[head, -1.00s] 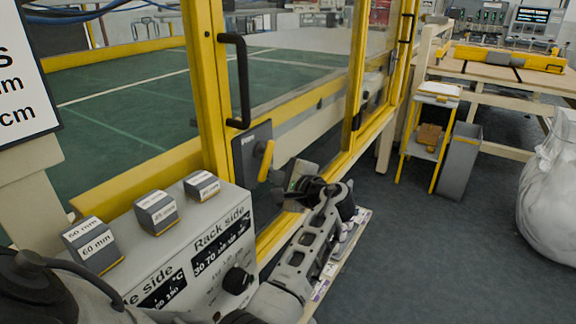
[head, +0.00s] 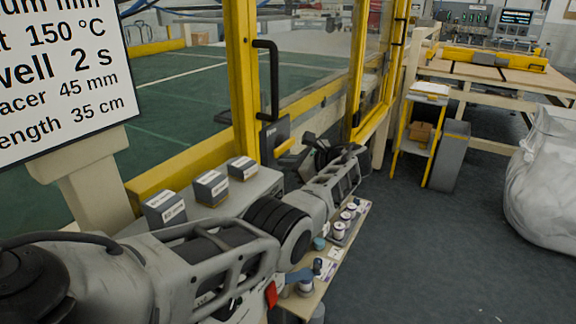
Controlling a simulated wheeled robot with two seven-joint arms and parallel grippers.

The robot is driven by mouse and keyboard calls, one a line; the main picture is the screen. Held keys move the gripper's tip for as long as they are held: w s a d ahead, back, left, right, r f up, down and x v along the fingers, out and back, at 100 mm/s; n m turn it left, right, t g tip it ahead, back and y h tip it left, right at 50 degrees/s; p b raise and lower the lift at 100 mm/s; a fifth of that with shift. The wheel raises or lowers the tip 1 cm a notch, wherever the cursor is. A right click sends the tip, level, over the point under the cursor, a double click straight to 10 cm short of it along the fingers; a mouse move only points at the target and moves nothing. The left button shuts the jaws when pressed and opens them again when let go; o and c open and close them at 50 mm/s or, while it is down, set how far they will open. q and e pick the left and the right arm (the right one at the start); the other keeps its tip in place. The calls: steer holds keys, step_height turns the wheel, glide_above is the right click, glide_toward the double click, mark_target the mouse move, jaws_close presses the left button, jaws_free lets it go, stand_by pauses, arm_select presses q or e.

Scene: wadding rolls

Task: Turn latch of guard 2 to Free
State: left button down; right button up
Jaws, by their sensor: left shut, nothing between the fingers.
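The guard latch is a dark grey plate (head: 271,134) with a yellow handle (head: 285,147), mounted on the yellow-framed guard below a black pull handle (head: 266,82). The yellow handle looks slanted, close to level. My left gripper (head: 301,148) is shut and empty, right beside the yellow handle. I cannot tell whether they touch. My left arm hides the guard's lower part, and no latch marking or guard number is readable. My right gripper is not in view.
A white sign (head: 65,75) stands at left. A low shelf (head: 345,225) with small items lies under my arm. A grey bin (head: 449,157) and white bag (head: 543,175) stand right; the floor between is clear.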

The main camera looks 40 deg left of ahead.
arm_select(q)
steer(key=shift+r+m, duration=0.2)
steer(key=shift+m, duration=0.1)
steer(key=shift+s, duration=0.1)
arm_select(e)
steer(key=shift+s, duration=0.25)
arm_select(q)
steer(key=shift+r, duration=0.2)
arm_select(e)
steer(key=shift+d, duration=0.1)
